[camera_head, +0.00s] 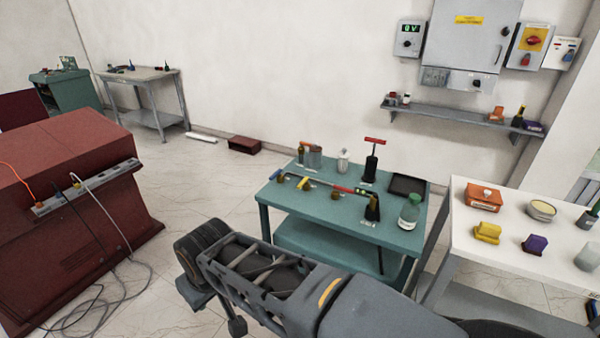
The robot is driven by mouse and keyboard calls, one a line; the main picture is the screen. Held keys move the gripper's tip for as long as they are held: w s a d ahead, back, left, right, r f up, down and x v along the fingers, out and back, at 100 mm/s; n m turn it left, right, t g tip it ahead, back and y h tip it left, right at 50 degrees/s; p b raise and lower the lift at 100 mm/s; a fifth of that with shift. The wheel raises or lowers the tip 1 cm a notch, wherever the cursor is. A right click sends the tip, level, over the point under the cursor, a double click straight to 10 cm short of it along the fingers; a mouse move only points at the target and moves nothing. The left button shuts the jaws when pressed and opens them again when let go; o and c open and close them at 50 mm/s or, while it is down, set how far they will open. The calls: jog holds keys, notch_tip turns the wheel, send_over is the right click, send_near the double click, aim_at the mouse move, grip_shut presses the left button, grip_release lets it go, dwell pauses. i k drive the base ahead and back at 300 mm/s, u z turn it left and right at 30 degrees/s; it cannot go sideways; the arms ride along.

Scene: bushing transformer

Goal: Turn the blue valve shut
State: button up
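A pipe assembly (318,184) with several small valves runs along the top of the teal table (290,206). A yellow handle (304,183) and a red handle (343,188) show on it. A black hand pump with a red T-handle (374,141) stands behind the pipe. My arm crosses the lower middle of the view in front of the table, its dark rounded joint to the left. My gripper's fingers do not show.
A green-capped bottle (409,212) and a dark tray (407,186) are at the table's right. A white table (465,217) with small items stands right. A dark red cabinet (75,215) with loose cables stands left. Floor is open between cabinet and teal table.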

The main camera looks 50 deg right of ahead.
aim_at(279, 171)
jog(key=z, duration=1.1)
jog(key=i, duration=0.65)
jog(key=u, duration=0.05)
